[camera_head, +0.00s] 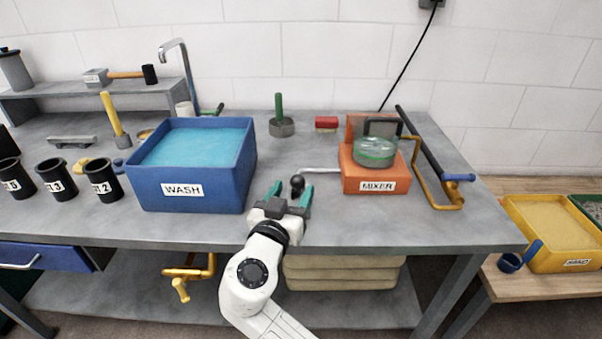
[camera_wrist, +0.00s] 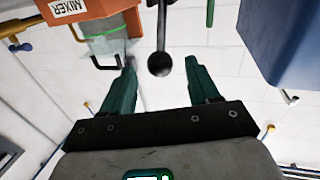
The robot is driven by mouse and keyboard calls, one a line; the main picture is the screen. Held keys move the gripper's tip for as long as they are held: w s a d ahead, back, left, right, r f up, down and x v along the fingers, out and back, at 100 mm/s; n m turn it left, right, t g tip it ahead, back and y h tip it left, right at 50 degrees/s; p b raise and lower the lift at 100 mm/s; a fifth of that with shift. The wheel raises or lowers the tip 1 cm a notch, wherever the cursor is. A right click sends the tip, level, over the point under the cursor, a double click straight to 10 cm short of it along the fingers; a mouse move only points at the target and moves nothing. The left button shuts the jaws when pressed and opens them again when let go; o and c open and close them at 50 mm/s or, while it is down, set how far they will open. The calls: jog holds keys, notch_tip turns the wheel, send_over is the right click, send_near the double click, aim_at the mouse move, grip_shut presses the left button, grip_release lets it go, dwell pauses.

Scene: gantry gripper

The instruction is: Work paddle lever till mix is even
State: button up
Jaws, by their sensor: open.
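The orange mixer (camera_head: 375,179) with its white label stands toward the right of the bench and holds a clear container (camera_head: 375,152) with a green band. A metal lever (camera_head: 322,170) runs out from its left side and ends in a black ball knob (camera_head: 297,182). My gripper (camera_head: 292,192) is open at the front of the bench, its green fingers pointing toward the knob. In the wrist view the knob (camera_wrist: 160,65) shows between and beyond the two fingertips (camera_wrist: 160,70), touching neither as far as I can see. The mixer (camera_wrist: 90,12) also shows upper left there.
A blue WASH tub (camera_head: 250,175) of blue liquid stands close left of my gripper. Black cups (camera_head: 103,180) are farther left. A bent orange bar (camera_head: 436,205) is right of the mixer.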

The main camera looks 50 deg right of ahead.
jog(key=x, duration=0.6)
jog(key=shift+p, duration=0.4)
grip_shut()
